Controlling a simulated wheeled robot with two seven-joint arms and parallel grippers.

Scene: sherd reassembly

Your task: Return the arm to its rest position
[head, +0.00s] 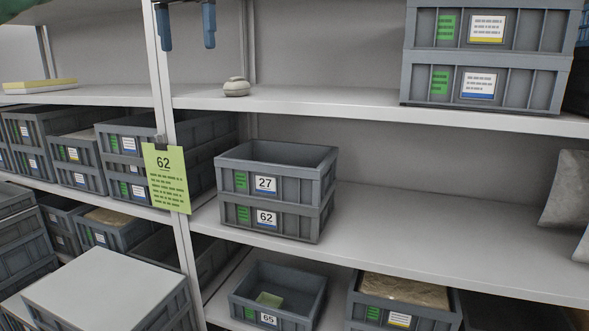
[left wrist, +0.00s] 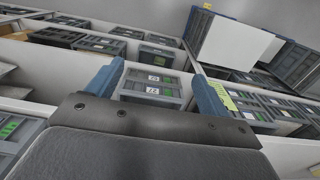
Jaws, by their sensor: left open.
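My left gripper (head: 187,26) shows at the top of the head view, its two blue fingers pointing down and set apart with nothing between them. In the left wrist view the same open gripper (left wrist: 162,88) has a blue finger on each side, with shelf crates seen beyond the gap. Its fingers are clear of the crates and the shelf boards in the head view. My right gripper is in neither view.
Crate 27 (head: 275,160) is stacked on crate 62 (head: 262,221) on the middle shelf. A yellow-green sign 62 (head: 167,178) hangs on the upright. A small pale pot (head: 236,88) sits on the upper shelf. Crate 65 (head: 267,319) is below. The middle shelf's right part is mostly clear.

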